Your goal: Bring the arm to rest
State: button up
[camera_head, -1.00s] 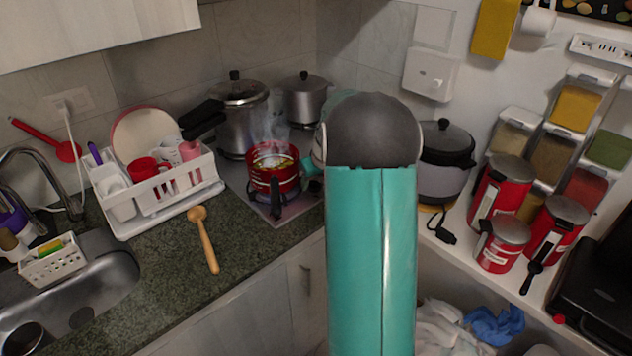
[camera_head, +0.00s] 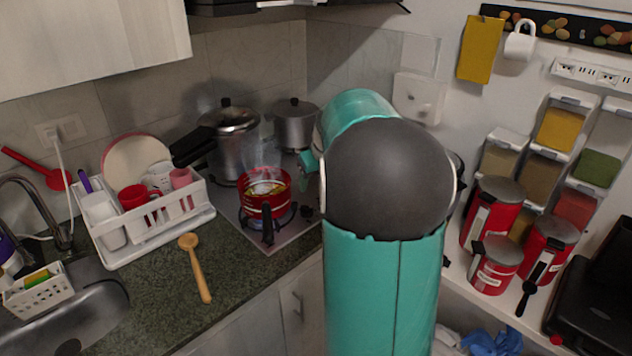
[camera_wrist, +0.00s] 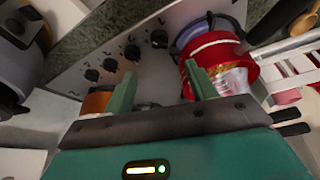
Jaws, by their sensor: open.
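My teal arm stands in the middle of the head view, its dark rounded joint large in front of the cooking corner. My gripper (camera_wrist: 159,82) shows in the wrist view with its two green fingers apart and nothing between them. In the head view the gripper is mostly hidden behind my arm. A red pot (camera_head: 265,203) steams on the stove, left of my arm. It also shows in the wrist view (camera_wrist: 216,52), beyond the right-hand finger; I cannot tell how far away.
A white dish rack (camera_head: 150,235), a wooden spoon (camera_head: 196,268) and a sink (camera_head: 75,315) are at left. Red canisters (camera_head: 495,265) and spice dispensers (camera_head: 540,178) are at right. Stove knobs (camera_wrist: 110,64) show in the wrist view.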

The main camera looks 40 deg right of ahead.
dwell(0.3)
jog(key=shift+n+t, duration=0.4)
jog(key=shift+n, duration=0.3)
jog(key=s+a+r, duration=0.1)
jog(key=a+r, duration=0.1)
jog(key=a, duration=0.4)
jog(key=s+a+r, duration=0.2)
jog(key=a, duration=0.5)
jog(key=s+a+r, duration=0.2)
jog(key=a, duration=0.5)
jog(key=s+a+f+n+y, duration=0.1)
jog(key=s+a+f, duration=0.1)
jog(key=s+a, duration=1.2)
jog(key=shift+s+a+f+t, duration=0.25)
jog(key=shift+s+a+t, duration=0.1)
jog(key=shift+a, duration=0.1)
